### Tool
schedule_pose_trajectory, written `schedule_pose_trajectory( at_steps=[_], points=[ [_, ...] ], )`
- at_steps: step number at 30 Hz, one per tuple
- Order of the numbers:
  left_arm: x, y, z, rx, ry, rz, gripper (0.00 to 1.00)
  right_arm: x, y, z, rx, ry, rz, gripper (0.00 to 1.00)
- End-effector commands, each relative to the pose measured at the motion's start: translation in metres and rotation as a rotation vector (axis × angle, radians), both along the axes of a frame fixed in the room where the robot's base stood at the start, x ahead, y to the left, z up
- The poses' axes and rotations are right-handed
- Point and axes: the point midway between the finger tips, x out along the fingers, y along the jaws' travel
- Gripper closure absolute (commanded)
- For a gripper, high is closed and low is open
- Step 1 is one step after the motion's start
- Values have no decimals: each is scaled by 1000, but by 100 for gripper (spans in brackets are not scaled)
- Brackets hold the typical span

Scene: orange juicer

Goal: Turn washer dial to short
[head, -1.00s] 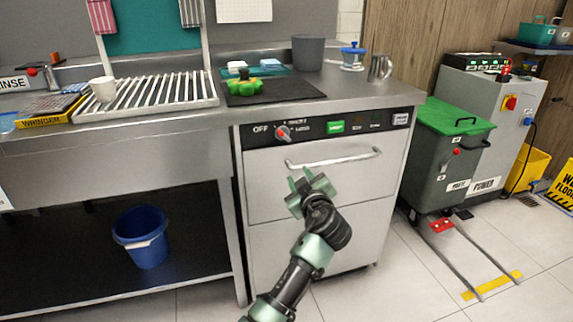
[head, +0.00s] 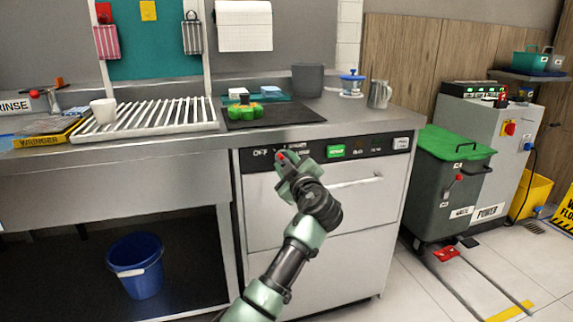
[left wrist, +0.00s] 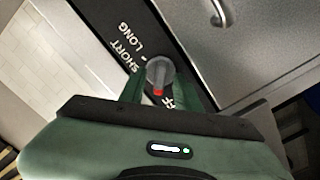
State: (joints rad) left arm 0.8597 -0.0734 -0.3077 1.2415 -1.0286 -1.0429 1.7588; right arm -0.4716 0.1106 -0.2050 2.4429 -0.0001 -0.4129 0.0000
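The washer dial (left wrist: 160,74) is a round grey knob with a red pointer mark. In the left wrist view its red mark faces the partly hidden OFF label (left wrist: 170,103), and the SHORT label (left wrist: 127,56) and LONG label are printed beside it. My left gripper (left wrist: 160,85) is open, with one green finger on each side of the dial; I cannot tell whether they touch it. In the head view my left gripper (head: 287,162) is in front of the washer's black control panel (head: 360,147) and covers most of the dial. My right gripper is out of view.
The washer's bar handle (head: 355,182) sticks out just below the panel. The steel counter (head: 350,112) overhangs above, with a green item (head: 245,111) on a dark mat. A grey bin with a green lid (head: 455,145) stands to the right.

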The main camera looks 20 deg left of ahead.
Motion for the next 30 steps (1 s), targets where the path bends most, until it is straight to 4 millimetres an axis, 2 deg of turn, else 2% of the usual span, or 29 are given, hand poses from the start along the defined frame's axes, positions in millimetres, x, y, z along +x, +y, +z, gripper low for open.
schedule_pose_trajectory(
  at_steps=[4, 5, 8, 9, 20, 30],
  points=[
    [0, 0, 0, 0, 0, 0, 67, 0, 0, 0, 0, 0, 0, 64],
    [0, 0, 0, 0, 0, 0, 70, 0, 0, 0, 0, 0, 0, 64],
    [0, 0, 0, 0, 0, 0, 98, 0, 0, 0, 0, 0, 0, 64],
    [0, 0, 0, 0, 0, 0, 100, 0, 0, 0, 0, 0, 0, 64],
    [0, 0, -1, 24, 17, -1, 100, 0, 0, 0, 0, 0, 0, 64],
    [0, 0, -1, 194, 133, -1, 100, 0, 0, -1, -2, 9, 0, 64]
  ],
)
